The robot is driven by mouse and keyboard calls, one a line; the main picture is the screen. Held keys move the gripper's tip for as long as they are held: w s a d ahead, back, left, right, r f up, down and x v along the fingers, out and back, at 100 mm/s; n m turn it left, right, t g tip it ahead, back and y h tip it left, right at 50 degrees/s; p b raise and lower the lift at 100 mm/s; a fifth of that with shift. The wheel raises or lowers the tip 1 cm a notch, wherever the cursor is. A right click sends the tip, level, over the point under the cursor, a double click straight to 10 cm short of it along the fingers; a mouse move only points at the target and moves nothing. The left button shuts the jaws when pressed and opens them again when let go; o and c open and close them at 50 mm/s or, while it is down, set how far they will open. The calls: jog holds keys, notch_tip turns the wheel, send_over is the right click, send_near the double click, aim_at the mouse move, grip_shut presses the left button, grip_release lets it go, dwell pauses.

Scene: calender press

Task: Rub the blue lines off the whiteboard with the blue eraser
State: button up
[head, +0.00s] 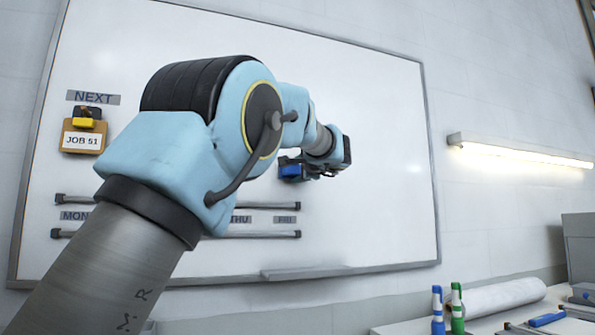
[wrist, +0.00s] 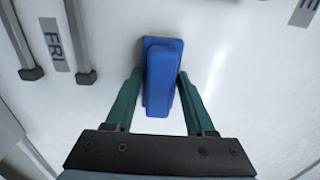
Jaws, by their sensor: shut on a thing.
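My gripper (wrist: 160,80) is shut on the blue eraser (wrist: 162,75), with one green finger on each side of it. In the head view the eraser (head: 291,171) shows small and blue at the end of my arm, in front of the whiteboard (head: 385,130). The eraser is at or very near the board's surface; I cannot tell if it touches. I see no blue lines on the visible parts of the board in either view. My arm hides the board's middle in the head view.
Green and blue markers (head: 457,308) stand at lower right. The board's right part is clear.

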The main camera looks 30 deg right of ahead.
jog(key=shift+w, duration=0.15)
jog(key=shift+s+d+p, duration=0.15)
jog(key=shift+d+p, duration=0.25)
jog(key=shift+d, duration=0.35)
jog(key=shift+s+d+p, duration=0.1)
jog(key=shift+d+p, duration=0.25)
jog(key=shift+d, duration=0.4)
jog(key=d+p, duration=0.2)
jog(key=d, duration=0.1)
jog(key=d+p, duration=0.1)
jog(key=d, duration=0.1)
jog(key=shift+s+d+p, duration=0.2)
jog(key=shift+d+p, duration=0.15)
jog(key=shift+d, duration=0.05)
jog(key=shift+a, duration=0.1)
